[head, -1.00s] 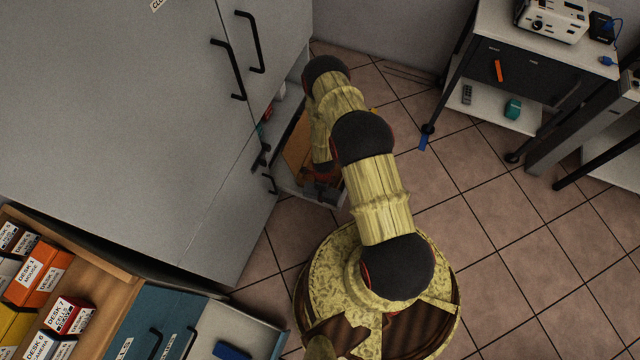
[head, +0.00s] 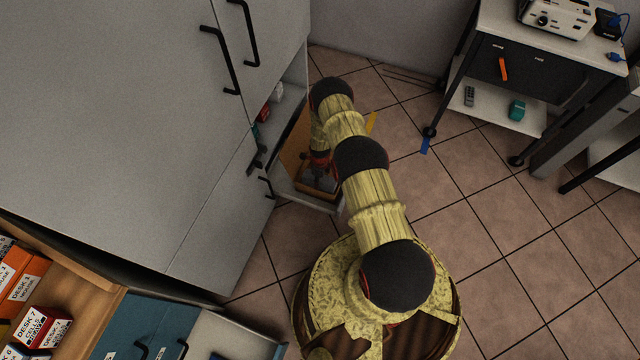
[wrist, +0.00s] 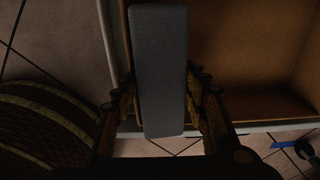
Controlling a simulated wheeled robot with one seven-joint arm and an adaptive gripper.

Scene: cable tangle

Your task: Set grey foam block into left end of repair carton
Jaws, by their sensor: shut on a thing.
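The grey foam block (wrist: 160,70) is upright in the wrist view, between the two fingers of my gripper (wrist: 163,105). My gripper is shut on it. The open brown repair carton (wrist: 255,50) fills the upper right of the wrist view, and the block overlaps its left side there. I cannot tell whether the block is above the carton's floor or touching it. In the head view the carton (head: 292,152) shows beside my arm in the pulled-out cabinet drawer, and my gripper (head: 320,178) is over its near end, partly hidden by the arm.
The pale drawer edge (head: 310,200) runs along the carton. The tall grey cabinet (head: 130,110) stands close on the left, its open side showing shelved items. A cart (head: 500,100) stands at the back right. The tiled floor (head: 490,230) to the right is clear.

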